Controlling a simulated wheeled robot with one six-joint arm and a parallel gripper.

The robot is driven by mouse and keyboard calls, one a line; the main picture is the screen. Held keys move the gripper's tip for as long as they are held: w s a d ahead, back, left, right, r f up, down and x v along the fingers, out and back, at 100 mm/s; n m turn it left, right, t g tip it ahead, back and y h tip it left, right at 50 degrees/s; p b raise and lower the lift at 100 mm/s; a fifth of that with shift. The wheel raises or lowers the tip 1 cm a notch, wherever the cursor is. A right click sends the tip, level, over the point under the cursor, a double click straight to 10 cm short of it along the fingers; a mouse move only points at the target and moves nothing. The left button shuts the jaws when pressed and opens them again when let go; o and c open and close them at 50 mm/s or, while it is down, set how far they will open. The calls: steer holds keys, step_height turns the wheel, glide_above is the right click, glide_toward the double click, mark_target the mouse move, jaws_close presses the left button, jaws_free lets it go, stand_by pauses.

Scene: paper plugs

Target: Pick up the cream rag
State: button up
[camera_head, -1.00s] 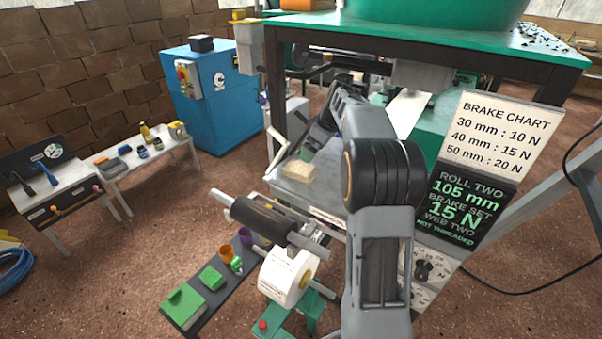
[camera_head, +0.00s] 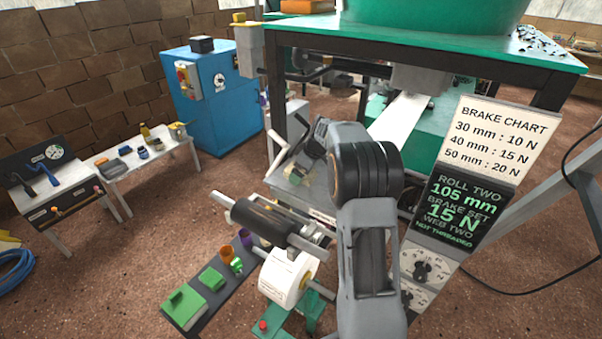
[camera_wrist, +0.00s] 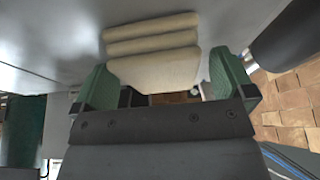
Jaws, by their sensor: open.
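The cream rag (camera_wrist: 155,66) lies folded in several layers on a grey metal surface (camera_wrist: 60,35). In the wrist view it sits in front of my gripper (camera_wrist: 160,78), and its near part reaches between the two green fingers. The fingers are open, one on each side of the rag, and nothing is gripped. In the head view my gripper (camera_head: 296,175) is low at the machine's grey tray and mostly covers the rag.
A dark roller (camera_head: 265,218) and a white paper roll (camera_head: 287,277) stand in front of the tray. The green-topped machine frame (camera_head: 420,45) rises behind. A brake chart board (camera_head: 500,135) stands to the right of my arm.

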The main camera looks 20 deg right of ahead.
steer(key=c, duration=1)
steer(key=shift+r, duration=0.55)
step_height(320, 180, up, 2)
steer(key=shift+r+b, duration=0.1)
steer(key=shift+b, duration=0.2)
steer(key=s+d+b, duration=0.1)
steer(key=s+d, duration=0.2)
steer(key=s, duration=0.1)
steer(key=s+d+b, duration=0.1)
steer(key=s+d, duration=0.3)
steer(key=s, duration=0.1)
steer(key=s+d+b, duration=0.1)
steer(key=s+d, duration=0.3)
steer(key=s, duration=0.1)
steer(key=shift+d+r, duration=0.1)
